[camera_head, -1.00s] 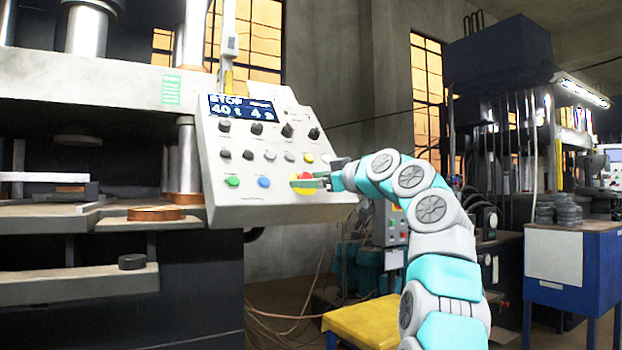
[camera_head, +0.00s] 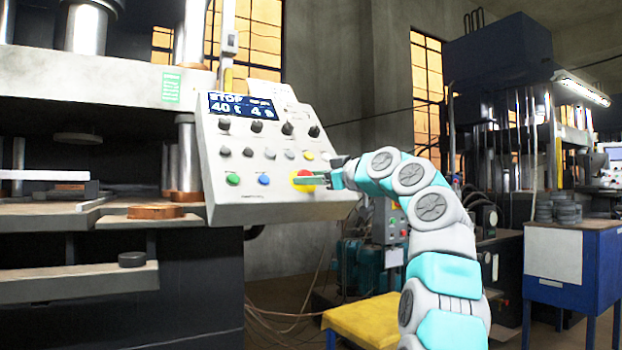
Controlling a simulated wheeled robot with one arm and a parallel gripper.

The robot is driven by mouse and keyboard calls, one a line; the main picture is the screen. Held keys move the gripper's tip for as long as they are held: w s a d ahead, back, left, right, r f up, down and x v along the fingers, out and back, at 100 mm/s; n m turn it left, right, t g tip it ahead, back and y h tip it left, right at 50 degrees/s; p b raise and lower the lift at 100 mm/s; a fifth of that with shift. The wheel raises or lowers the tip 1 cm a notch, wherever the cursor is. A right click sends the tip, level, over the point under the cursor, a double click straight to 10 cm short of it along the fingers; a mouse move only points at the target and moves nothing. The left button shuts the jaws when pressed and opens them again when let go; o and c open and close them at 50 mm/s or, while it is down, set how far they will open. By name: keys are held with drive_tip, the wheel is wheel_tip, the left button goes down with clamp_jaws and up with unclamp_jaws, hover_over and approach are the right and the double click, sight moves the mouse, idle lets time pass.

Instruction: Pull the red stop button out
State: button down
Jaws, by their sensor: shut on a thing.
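The red stop button (camera_head: 303,174) sits on a yellow round base (camera_head: 300,187) at the lower right of the sloped control panel (camera_head: 232,203). My gripper (camera_head: 311,179) reaches in from the right and is shut on the red button. Its fingers cover part of the button and base, so I cannot tell how far out the button stands. The panel's display (camera_head: 241,105) reads STOP, 40 t and 4 s.
Green (camera_head: 233,180) and blue (camera_head: 264,180) buttons and several dark knobs share the panel. The press (camera_head: 90,90) stands at left. A yellow stool (camera_head: 362,318) is below the arm, and a blue cabinet (camera_head: 572,262) stands at right.

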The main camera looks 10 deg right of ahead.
drive_tip(key=shift+s+d+r, duration=0.15)
drive_tip(key=shift+s+r, duration=0.35)
drive_tip(key=shift+s, duration=0.05)
drive_tip(key=shift+c, duration=1.7)
unclamp_jaws()
drive_tip(key=shift+s, duration=0.1)
drive_tip(key=b+v, duration=0.2)
drive_tip(key=v, duration=0.5)
drive_tip(key=shift+s+d, duration=0.2)
drive_tip(key=shift+s, duration=0.05)
